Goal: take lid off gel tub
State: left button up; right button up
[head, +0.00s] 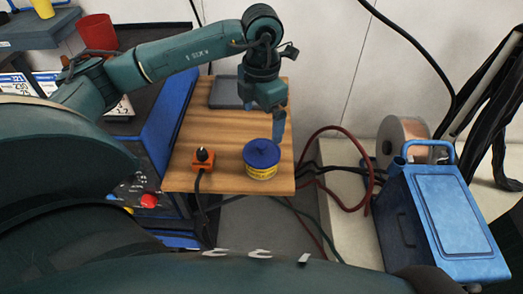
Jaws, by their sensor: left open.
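The gel tub (261,171) is a small yellow tub standing upright on a wooden board. Its blue lid (262,153) is on top and has a raised knob in the middle. My left gripper (278,138) points down just above and behind the lid, close to its knob. Its fingers are seen nearly edge-on, and whether they touch the lid is hard to tell. It is open, with nothing seen held in it. My right gripper is not in the picture.
An orange block with a black knob and cable (203,160) stands left of the tub. A grey tray (228,92) lies at the board's back. A blue machine (165,125) is left, a blue wheeled unit (440,215) right. Hoses (345,190) hang beside the wooden board (225,178).

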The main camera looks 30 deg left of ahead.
aim_at(261, 144)
pick_arm(q)
notch_tip(261, 144, down, 4)
jog(key=shift+r, duration=0.2)
jog(key=shift+s+d+f+p, duration=0.1)
jog(key=shift+s+f+p, duration=0.1)
jog(key=shift+f, duration=1.15)
jog(key=shift+s+f+p, duration=0.1)
jog(key=shift+f+p, duration=0.05)
jog(key=shift+f, duration=1.2)
jog(key=shift+c, duration=0.2)
jog(key=c, duration=0.8)
